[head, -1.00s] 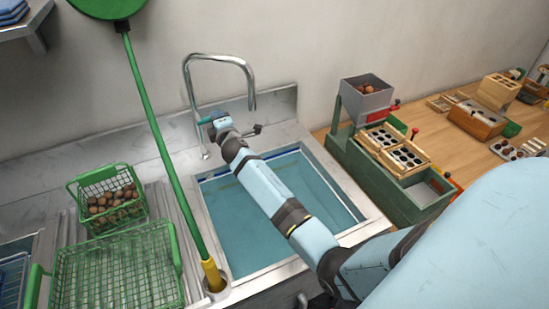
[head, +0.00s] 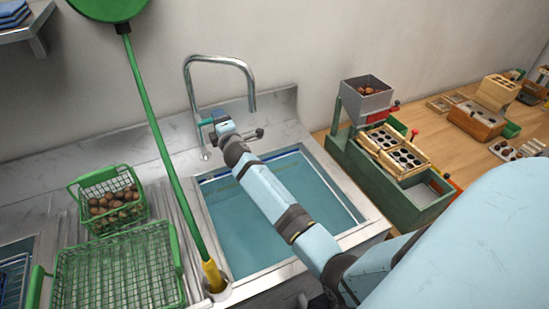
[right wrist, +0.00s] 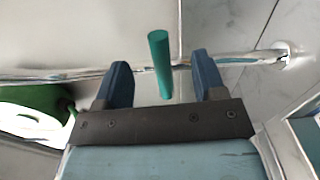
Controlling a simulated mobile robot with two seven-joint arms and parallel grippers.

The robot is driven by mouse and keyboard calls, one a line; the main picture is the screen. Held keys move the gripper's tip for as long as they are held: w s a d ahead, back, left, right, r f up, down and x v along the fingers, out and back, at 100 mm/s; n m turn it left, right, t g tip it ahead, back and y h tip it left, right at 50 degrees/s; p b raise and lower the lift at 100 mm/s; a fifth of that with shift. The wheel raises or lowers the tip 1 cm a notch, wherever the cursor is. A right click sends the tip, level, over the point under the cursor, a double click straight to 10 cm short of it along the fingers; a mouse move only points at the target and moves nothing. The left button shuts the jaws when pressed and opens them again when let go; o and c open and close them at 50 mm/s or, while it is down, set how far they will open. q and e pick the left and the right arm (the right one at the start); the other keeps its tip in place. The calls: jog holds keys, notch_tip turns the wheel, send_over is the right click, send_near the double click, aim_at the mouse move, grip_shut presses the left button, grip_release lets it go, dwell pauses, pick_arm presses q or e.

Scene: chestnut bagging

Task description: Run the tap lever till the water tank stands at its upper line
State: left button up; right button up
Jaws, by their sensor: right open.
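My right gripper (head: 218,124) is at the lever. In the right wrist view the lever (right wrist: 159,65) stands between the two open fingers of my right gripper (right wrist: 160,75), with gaps on both sides. The water tank is the sink basin (head: 370,214), holding blue-green water (head: 240,232). A blue line shows along its far wall. My arm hides part of the water. I see no clear stream from the spout. My left gripper is out of view.
A green-handled pole (head: 160,140) stands left of the basin in a holder. Green wire baskets (head: 120,265), one with chestnuts (head: 112,204), sit on the left drainer. A green machine (head: 395,205) with a grey hopper stands right of the sink.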

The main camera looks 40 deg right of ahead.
jog(key=p+v, duration=0.1)
jog(key=v, duration=0.6)
jog(key=shift+s+p, duration=0.25)
jog(key=shift+p, duration=0.1)
